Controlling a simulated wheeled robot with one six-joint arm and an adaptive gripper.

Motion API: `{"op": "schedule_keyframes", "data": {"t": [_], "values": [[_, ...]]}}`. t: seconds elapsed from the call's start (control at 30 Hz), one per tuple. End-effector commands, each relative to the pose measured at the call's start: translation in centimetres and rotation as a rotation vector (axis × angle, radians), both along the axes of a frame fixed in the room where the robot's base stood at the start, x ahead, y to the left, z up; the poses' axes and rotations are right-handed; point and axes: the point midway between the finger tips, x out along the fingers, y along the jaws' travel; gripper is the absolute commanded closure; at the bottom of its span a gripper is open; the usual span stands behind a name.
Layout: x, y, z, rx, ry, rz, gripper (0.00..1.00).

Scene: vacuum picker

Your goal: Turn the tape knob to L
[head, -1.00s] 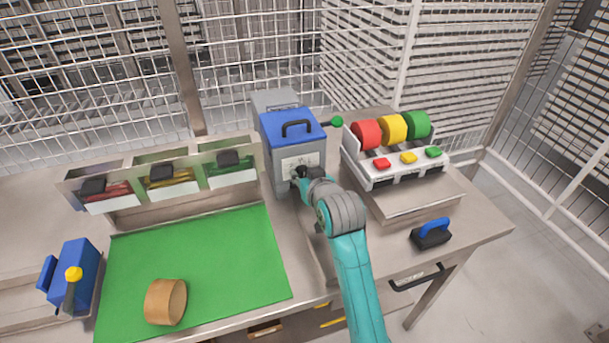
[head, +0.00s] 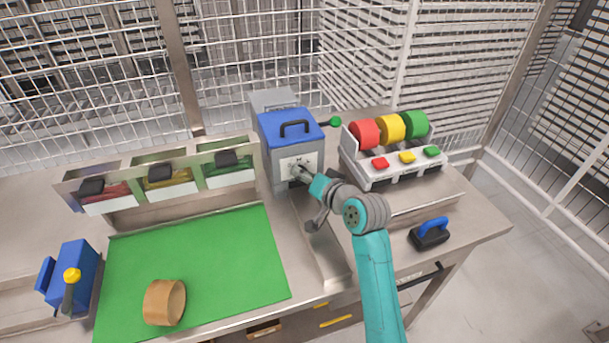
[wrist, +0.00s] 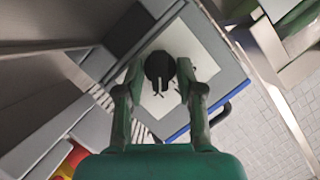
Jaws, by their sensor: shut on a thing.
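The tape knob is a round black knob (wrist: 159,66) with a pale pointer line, on a white panel (wrist: 178,42). The panel is on the front of a grey machine (head: 283,172) with a blue lid. My gripper (wrist: 161,72) has its two fingertips on either side of the knob, shut on it. In the head view my gripper (head: 300,172) reaches the panel from the right, and the knob is mostly hidden there. Dark marks surround the knob, but the letters are too small to read, so I cannot tell which mark the pointer meets.
A green-ended lever (head: 336,122) sticks out right of the machine. Red, yellow and green rolls (head: 390,128) stand on a dispenser to the right. A green mat (head: 215,260) with a tape-coloured ring (head: 165,302) lies left. A blue-handled black tool (head: 431,235) lies front right.

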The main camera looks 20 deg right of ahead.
Motion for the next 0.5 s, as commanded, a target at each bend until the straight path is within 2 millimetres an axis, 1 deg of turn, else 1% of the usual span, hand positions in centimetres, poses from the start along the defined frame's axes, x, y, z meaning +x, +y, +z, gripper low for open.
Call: {"op": "schedule_keyframes", "data": {"t": [0.2,0.5], "values": [[-0.01,-0.04,-0.12,0.067,0.001,0.000,0.98],[-0.01,-0.07,-0.12,0.087,0.002,0.000,0.98]]}}
